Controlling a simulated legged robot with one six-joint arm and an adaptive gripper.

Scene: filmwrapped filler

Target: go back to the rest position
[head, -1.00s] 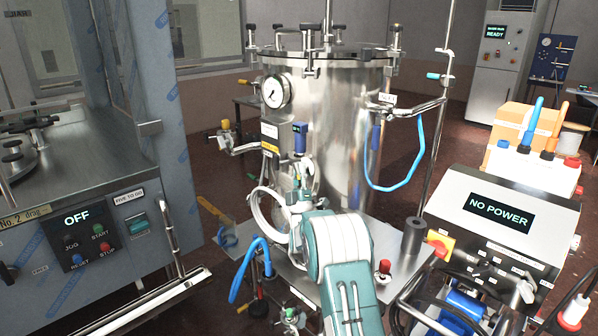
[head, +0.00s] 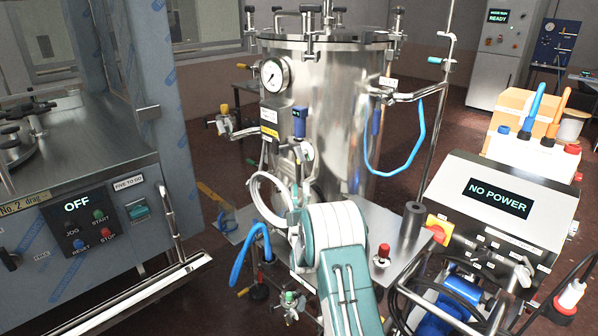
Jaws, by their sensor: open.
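My teal and white arm rises from the bottom centre of the head view, in front of the steel vessel. Its forearm bends away from the camera, and only a small teal piece shows past the white joint. My gripper's fingers are hidden behind the arm, so I see neither them nor anything between them. The tall steel vessel (head: 340,120) stands upright behind the arm, with a round pressure gauge (head: 273,75) and a small blue device (head: 300,122) at its side.
A machine with an OFF panel (head: 90,225) stands on the left. A NO POWER console (head: 497,198) stands on the right. A metal plate (head: 375,222) with a dark grey cylinder (head: 412,225) lies beside my arm. Blue hoses (head: 415,160) hang nearby.

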